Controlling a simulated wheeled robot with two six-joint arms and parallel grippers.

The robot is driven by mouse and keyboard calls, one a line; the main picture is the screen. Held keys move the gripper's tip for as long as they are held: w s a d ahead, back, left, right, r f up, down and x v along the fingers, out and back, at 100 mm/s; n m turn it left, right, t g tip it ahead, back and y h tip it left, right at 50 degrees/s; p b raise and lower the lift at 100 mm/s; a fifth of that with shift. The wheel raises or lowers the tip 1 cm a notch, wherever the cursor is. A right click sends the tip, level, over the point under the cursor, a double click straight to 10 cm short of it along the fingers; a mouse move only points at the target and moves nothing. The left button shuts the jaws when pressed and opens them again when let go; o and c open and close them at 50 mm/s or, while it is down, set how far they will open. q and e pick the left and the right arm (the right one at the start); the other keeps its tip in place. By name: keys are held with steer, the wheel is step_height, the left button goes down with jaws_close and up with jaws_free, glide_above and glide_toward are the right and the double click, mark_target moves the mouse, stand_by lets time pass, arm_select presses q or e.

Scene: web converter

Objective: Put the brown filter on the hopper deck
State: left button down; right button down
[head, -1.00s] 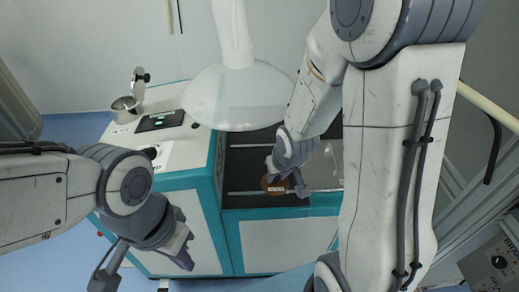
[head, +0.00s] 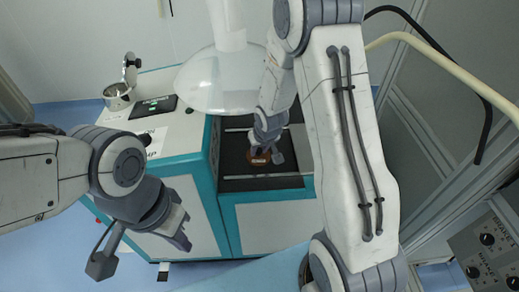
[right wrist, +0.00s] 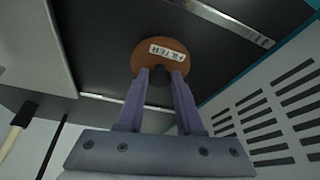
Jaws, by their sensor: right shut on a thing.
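The brown filter (head: 259,160) is a round brown disc with a white label. My right gripper (head: 266,151) is shut on it, over the dark recessed bed of the machine. In the right wrist view, the filter (right wrist: 144,57) sits at the fingertips of the right gripper (right wrist: 158,76), its FILTER label facing the camera. I cannot tell whether it touches the bed. My left gripper (head: 143,250) is open and empty, low in front of the machine. A white deck (head: 183,128) with a metal pot (head: 118,96) is left of the bed; no label names it as the hopper deck.
A black tablet-like panel (head: 154,107) lies on the white deck. A large translucent white hood (head: 222,82) hangs above, close to my right forearm. Metal rails (head: 266,177) cross the dark bed. A cabinet with knobs (head: 487,240) is at the right.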

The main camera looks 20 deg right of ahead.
steer(key=shift+f, duration=0.2)
steer(key=c, duration=0.6)
jaws_free()
steer(key=shift+o, duration=0.2)
steer(key=shift+r, duration=0.1)
